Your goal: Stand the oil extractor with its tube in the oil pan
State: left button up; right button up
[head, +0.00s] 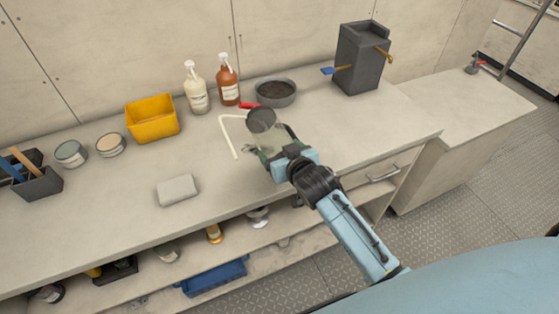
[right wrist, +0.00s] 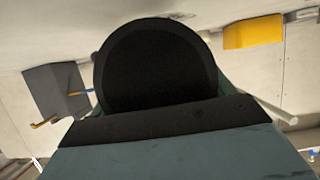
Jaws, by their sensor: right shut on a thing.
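The oil extractor (head: 264,124) is a cylinder with a dark round end, a red part beside it and a thin white bent tube (head: 226,128) reaching out to the left. My right gripper (head: 279,153) is shut on it, over the counter. In the right wrist view, a black round end of the extractor (right wrist: 155,65) fills the middle above my gripper. The oil pan (head: 276,93), round and grey with a dark inside, stands on the counter just behind the extractor. Whether the extractor touches the counter is hard to tell. My left gripper is not in view.
Cream (head: 196,90) and brown (head: 228,82) spray bottles stand left of the pan. A yellow bin (head: 152,118), tins (head: 110,145) and a grey block (head: 177,190) lie further left. A dark grey box with levers (head: 360,60) stands right. The counter's front middle is clear.

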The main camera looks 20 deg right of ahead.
jog(key=shift+f+b, duration=0.3)
jog(key=shift+f, duration=1.3)
jog(key=shift+f, duration=0.15)
jog(key=o, duration=1.6)
jog(key=shift+f, duration=0.1)
jog(key=shift+c, duration=0.2)
jog(key=shift+s+r, duration=0.2)
jog(key=shift+s, duration=0.05)
jog(key=p+v, duration=0.1)
jog(key=v, duration=1)
jog(key=shift+s+r, duration=0.2)
jog(key=shift+s, duration=0.05)
